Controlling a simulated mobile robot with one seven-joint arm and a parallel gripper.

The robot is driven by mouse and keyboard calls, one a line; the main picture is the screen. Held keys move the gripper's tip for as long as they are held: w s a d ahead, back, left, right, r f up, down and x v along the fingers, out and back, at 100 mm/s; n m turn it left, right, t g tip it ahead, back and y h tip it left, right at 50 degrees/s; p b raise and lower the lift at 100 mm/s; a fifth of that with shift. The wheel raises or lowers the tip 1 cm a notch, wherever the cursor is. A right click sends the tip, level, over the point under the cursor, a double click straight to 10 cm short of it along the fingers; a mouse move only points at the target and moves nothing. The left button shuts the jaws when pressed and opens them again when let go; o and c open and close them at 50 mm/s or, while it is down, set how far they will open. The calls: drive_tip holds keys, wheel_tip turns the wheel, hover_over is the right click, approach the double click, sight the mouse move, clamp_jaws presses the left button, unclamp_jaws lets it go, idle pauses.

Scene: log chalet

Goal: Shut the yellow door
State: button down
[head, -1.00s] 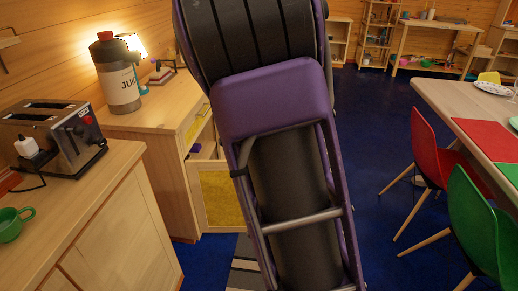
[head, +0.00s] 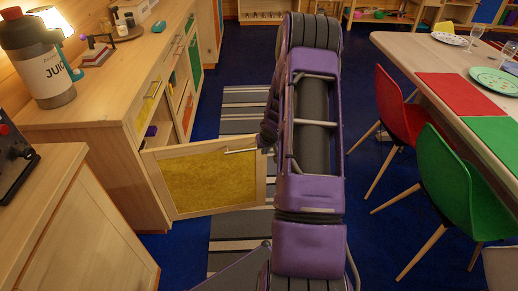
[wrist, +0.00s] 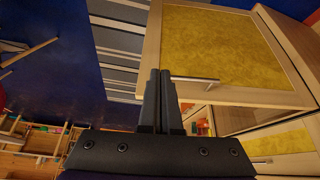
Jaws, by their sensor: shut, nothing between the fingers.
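The yellow door (head: 208,182) is a wooden-framed panel with a yellow face and a bar handle (head: 242,150). It stands wide open from the low wooden cabinet (head: 120,160), swung out over the floor. In the wrist view the door (wrist: 222,45) fills the upper right, with its handle (wrist: 194,80) just right of the fingertips. My gripper (wrist: 160,75) is shut and empty, its fingertips close to the door's frame by the handle. I cannot tell whether they touch it. In the head view the gripper is mostly hidden by my arm.
A yellow drawer front (head: 150,101) sits above the door's opening, and a purple item (head: 151,131) shows inside. A juice bottle (head: 38,62) stands on the counter. Red (head: 399,103) and green (head: 455,190) chairs stand right. A striped rug (head: 235,228) lies on the floor.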

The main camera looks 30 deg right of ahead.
drive_tip(key=w+d+f, duration=0.3)
drive_tip(key=w+f, duration=0.4)
drive_tip(key=shift+w+f, duration=0.2)
drive_tip(key=shift+f, duration=0.15)
drive_tip(key=shift+w+d, duration=0.1)
idle(0.5)
